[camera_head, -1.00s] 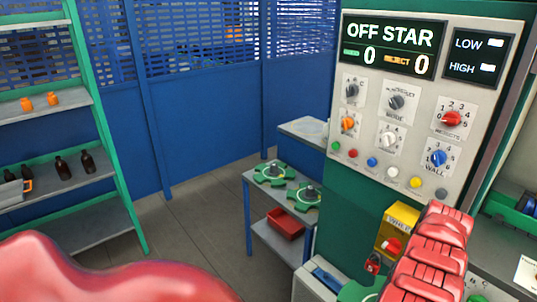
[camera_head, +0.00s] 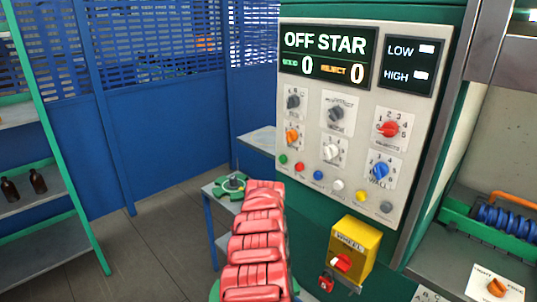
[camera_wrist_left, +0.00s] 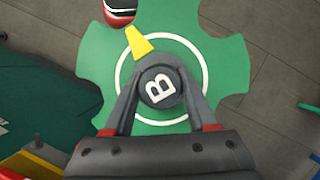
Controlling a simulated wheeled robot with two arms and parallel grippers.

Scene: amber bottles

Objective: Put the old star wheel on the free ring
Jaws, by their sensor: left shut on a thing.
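A green star wheel (camera_wrist_left: 210,60) with a white circle fills the left wrist view. My left gripper (camera_wrist_left: 158,82) is shut on its dark round hub marked B, one grey finger on each side. A yellow tab (camera_wrist_left: 140,42) points at the hub. In the head view, green edges of a wheel (camera_head: 214,291) show at the bottom beside a red segmented part that covers most of it. Another green star wheel (camera_head: 231,186) with a dark hub lies on the grey side table. No free ring can be made out; the red part hides some of that table.
The machine panel (camera_head: 340,130) reads OFF STAR. Below it is a yellow WHEEL box (camera_head: 354,252) with a red knob and padlock (camera_head: 326,282). A grey ledge (camera_head: 258,139) stands behind the table. Shelves with dark bottles (camera_head: 38,181) are at left; the floor between is clear.

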